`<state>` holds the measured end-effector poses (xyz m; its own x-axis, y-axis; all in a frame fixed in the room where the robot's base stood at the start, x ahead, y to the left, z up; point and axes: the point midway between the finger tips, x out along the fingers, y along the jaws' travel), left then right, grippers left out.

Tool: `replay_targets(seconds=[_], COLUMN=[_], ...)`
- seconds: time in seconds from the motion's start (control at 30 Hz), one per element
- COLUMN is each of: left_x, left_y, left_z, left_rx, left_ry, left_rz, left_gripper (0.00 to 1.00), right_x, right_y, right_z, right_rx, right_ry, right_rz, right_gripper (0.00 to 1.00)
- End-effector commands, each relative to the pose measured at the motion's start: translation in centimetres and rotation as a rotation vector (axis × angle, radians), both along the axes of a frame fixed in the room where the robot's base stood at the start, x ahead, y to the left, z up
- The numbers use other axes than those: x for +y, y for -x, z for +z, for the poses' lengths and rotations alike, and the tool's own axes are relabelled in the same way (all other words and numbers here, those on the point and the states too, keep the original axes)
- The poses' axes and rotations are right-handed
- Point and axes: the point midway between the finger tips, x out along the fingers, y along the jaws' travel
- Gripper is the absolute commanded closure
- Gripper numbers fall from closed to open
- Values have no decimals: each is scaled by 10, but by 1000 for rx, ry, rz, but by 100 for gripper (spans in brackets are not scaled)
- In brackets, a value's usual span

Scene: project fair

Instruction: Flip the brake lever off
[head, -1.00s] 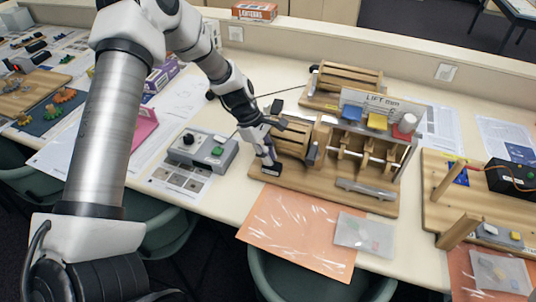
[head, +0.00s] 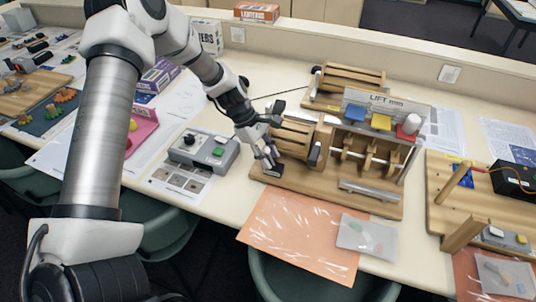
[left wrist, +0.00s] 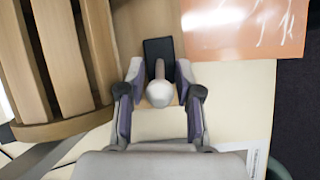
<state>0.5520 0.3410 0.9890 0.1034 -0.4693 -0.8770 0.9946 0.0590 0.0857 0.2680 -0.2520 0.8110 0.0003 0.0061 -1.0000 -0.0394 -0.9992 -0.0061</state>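The brake lever (left wrist: 159,92) has a pale rounded knob on a grey stem and rises from a black base plate (left wrist: 158,52) in the left wrist view. In the head view the black base (head: 274,171) is at the left end of the wooden lift machine (head: 372,203). My left gripper (head: 269,160) is over this base. In the left wrist view my left gripper (left wrist: 159,72) is open, with one finger on each side of the knob and small gaps showing. In the head view the fingers mostly hide the lever. My right gripper is not in view.
A grey control box (head: 203,150) with a green button stands left of the machine. A wooden slatted drum (left wrist: 55,60) is close beside the gripper. An orange sheet (head: 300,235) and a clear bag (head: 366,234) lie in front. A second wooden board (head: 440,200) is at right.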

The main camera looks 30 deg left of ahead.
Motion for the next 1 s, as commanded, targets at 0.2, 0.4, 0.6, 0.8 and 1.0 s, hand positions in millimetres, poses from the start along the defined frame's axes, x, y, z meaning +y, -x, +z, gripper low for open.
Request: replay_targets(seconds=[0.2,0.4,0.6,0.8,1.0], left_x=[10,35,54,59,58], left_y=[1,7,11,13,13], left_z=[19,64,97,105,105], left_rx=[-5,-6,-4,0,0], left_ry=[3,4,3,1,1], left_rz=[0,2,2,0,1], left_gripper=[66,66,66,66,66], right_x=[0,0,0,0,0], right_y=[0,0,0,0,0], right_z=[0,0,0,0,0], right_rx=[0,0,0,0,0], right_ry=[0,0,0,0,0], right_rz=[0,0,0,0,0], right_gripper=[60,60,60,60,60])
